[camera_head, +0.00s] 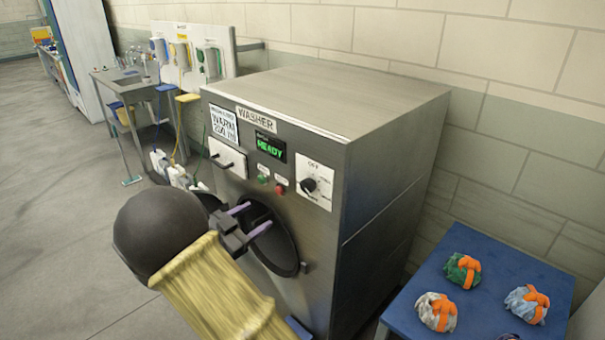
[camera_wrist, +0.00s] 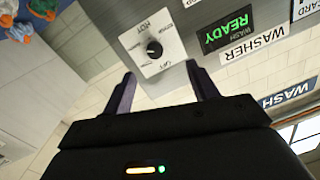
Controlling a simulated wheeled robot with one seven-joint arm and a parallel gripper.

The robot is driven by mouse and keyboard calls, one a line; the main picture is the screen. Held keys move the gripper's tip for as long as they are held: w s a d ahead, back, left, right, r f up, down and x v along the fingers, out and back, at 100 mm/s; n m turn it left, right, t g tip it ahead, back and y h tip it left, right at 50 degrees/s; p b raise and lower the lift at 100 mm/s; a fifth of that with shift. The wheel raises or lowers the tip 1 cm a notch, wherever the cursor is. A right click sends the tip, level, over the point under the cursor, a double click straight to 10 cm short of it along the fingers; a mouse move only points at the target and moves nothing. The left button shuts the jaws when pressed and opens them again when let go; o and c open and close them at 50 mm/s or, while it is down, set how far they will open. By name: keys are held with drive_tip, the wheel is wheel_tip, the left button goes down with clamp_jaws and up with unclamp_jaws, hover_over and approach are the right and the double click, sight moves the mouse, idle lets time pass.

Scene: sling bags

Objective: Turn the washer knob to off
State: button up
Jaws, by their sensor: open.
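The washer (camera_head: 390,120) is a grey metal box with a "WASHER" label and a green "READY" display (camera_head: 270,147). Its black knob (camera_head: 309,185) sits on a white dial plate (camera_head: 325,190) at the upper right of the front, with "OFF" printed at the top. In the wrist view the knob (camera_wrist: 154,49) is ahead of the fingers, and the picture is rotated. My gripper (camera_head: 250,218) is open and empty, in front of the round door, lower and to the left of the knob. Its two purple-grey fingers also show in the wrist view (camera_wrist: 160,90), apart from the knob.
Green and red buttons (camera_head: 279,190) and a handled drawer (camera_head: 228,158) are on the washer front. A blue table (camera_head: 500,255) with several orange-tied bundles stands at the right. A metal table (camera_head: 125,75) and wall dispensers are behind left.

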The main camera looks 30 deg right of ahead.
sight(304, 189)
drive_tip(key=shift+s+a+r+m+g+h, duration=0.15)
drive_tip(key=shift+s+r+m+g+h, duration=0.25)
drive_tip(key=shift+s+g+h, duration=0.15)
drive_tip(key=p+x, duration=0.5)
drive_tip(key=x, duration=1.2)
drive_tip(key=shift+w+f, duration=0.1)
drive_tip(key=c, duration=1)
